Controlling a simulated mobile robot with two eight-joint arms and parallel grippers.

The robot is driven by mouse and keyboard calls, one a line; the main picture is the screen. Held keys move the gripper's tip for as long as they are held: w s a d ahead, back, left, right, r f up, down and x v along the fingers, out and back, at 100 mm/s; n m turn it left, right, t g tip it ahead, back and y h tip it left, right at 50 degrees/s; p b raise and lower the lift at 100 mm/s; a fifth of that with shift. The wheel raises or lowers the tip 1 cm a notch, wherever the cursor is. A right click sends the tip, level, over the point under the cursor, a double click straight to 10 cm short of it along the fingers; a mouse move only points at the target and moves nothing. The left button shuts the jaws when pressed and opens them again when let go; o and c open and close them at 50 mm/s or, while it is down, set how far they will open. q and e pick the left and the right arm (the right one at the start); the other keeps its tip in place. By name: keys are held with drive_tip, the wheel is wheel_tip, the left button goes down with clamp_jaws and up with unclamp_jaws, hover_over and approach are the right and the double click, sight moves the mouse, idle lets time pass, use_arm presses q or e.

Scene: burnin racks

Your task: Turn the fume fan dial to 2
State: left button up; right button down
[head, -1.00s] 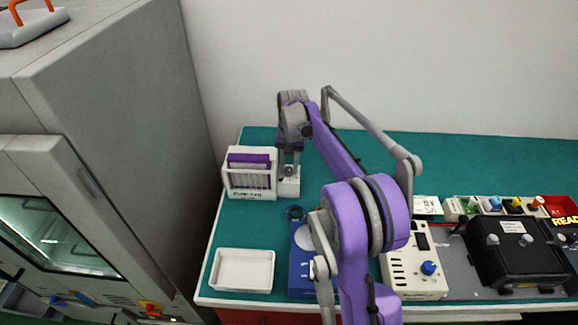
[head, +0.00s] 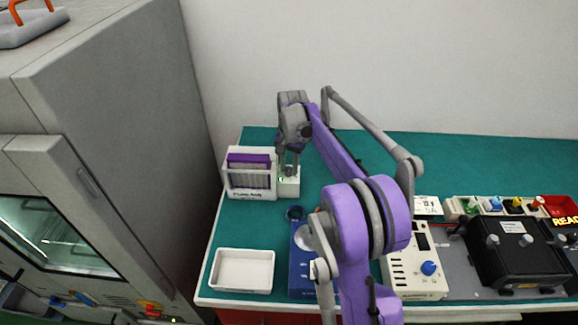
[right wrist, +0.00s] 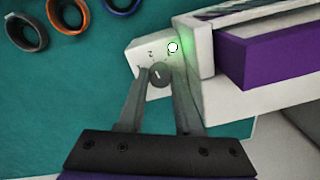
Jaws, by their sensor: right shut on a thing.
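The fume fan (head: 249,195) is a white box with a purple filter at the back left of the green bench. Its small white control box (head: 289,189) is attached at its right side. My right gripper (head: 289,173) points down over this control box. In the right wrist view the dark round dial (right wrist: 160,75) sits between the fingertips of my right gripper (right wrist: 161,77), which is shut on it. A "2" shows on the panel above the dial. A white lamp (right wrist: 172,47) has a green glow around it. The dial's exact pointing is too small to tell. My left gripper is out of view.
Several rings (right wrist: 72,14) lie on the bench near the control box. A white tray (head: 243,270) is at the front left. A beige unit with a blue knob (head: 428,268) and a black device (head: 517,252) stand right. A large grey cabinet (head: 110,90) borders the bench's left.

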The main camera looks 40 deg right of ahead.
drive_tip(key=c, duration=0.6)
unclamp_jaws()
